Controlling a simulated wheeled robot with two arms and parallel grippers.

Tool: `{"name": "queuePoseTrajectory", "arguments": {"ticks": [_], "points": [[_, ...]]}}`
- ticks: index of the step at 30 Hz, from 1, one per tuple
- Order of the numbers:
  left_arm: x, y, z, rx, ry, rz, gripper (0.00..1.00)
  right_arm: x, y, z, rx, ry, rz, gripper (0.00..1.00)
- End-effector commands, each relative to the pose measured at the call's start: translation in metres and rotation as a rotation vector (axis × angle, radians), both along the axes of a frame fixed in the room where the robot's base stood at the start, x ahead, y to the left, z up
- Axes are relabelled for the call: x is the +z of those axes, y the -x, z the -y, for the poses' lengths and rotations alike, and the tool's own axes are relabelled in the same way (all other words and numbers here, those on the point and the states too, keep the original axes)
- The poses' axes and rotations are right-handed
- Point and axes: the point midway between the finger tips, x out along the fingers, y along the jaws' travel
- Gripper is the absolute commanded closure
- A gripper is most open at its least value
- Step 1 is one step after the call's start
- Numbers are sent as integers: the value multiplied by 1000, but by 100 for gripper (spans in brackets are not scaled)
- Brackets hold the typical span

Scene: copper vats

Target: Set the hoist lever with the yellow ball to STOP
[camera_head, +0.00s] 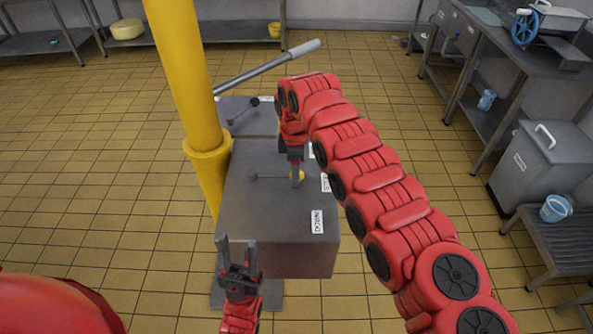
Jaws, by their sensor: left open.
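The hoist lever (270,177) is a thin rod on top of a grey box (265,210). It runs from a pivot at the left to a yellow ball (301,176) at its right end. The ball is partly hidden by my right gripper (297,181), which points down right at it; whether the fingers are shut on it cannot be made out. White labels line the box's right edge: a near one (317,222), a middle one (325,182) beside the ball, and a far one mostly hidden by my arm. My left gripper (239,254) is open and empty at the box's near left corner.
A yellow post (190,90) stands at the box's left. Behind are another grey box with a dark-knobbed lever (240,111) and a long grey handle (265,68). A bin (540,165) and benches stand at right. The tiled floor at left is clear.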

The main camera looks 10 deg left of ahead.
Motion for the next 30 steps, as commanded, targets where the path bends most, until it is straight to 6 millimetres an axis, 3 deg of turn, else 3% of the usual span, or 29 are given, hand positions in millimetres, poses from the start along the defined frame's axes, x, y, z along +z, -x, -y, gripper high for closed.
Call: {"name": "queuePoseTrajectory", "arguments": {"ticks": [10, 14, 17, 24, 30], "points": [[-1, 0, 0, 0, 0, 0, 50, 1, 0, 0, 0, 0, 1, 31], [-5, 0, 0, 0, 0, 0, 50, 11, -1, 0, 0, -2, 5, 31], [-13, 0, 0, 0, 0, 0, 50, 27, 0, 0, 0, -1, 4, 31], [-18, 0, 0, 0, 0, 0, 50, 92, 3, -2, 3, -1, 2, 31], [20, 0, 0, 0, 0, 0, 50, 144, 3, -1, 1, -2, 3, 31]]}}
